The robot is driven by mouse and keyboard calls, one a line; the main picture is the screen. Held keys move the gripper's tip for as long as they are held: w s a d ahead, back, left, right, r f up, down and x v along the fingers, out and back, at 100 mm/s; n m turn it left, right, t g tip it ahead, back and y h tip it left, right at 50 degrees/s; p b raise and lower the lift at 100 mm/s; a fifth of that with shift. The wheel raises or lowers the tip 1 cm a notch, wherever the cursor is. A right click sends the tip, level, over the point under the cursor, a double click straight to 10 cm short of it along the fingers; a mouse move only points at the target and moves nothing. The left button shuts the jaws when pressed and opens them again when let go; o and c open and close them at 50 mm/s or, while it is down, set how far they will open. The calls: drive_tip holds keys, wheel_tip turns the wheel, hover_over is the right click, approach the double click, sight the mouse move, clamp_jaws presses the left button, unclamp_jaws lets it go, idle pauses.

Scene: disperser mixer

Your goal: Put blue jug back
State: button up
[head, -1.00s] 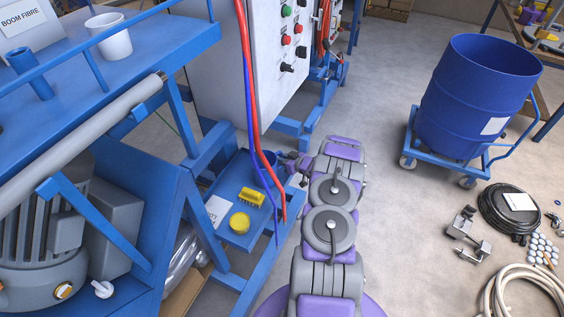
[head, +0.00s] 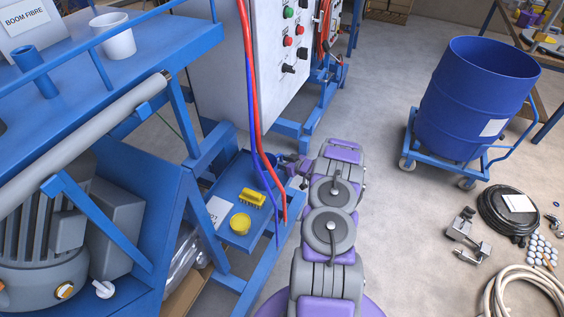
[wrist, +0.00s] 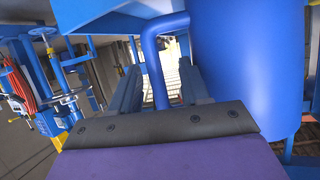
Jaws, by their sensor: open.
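The blue jug (head: 264,172) stands upright on a blue tray shelf (head: 236,181), partly hidden by the red and blue cables in the head view. In the wrist view, the blue jug body (wrist: 245,70) fills the right side, and its handle (wrist: 154,70) hangs down between my two fingers. My gripper (wrist: 160,82) is open, with one finger on each side of the handle. I cannot tell whether either finger touches it. In the head view, my gripper (head: 289,164) is at the jug's right side, small and partly hidden.
A yellow brush (head: 251,198), a yellow round container (head: 240,223) and a white label (head: 219,210) are on the tray. Red cables (head: 257,130) hang in front of the jug. A control cabinet (head: 215,70) stands behind.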

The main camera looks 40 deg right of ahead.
drive_tip(key=p+v, duration=0.2)
drive_tip(key=v, duration=0.9)
drive_tip(key=shift+s+d+r, duration=0.15)
drive_tip(key=shift+s+d, duration=0.05)
drive_tip(key=shift+s, duration=0.1)
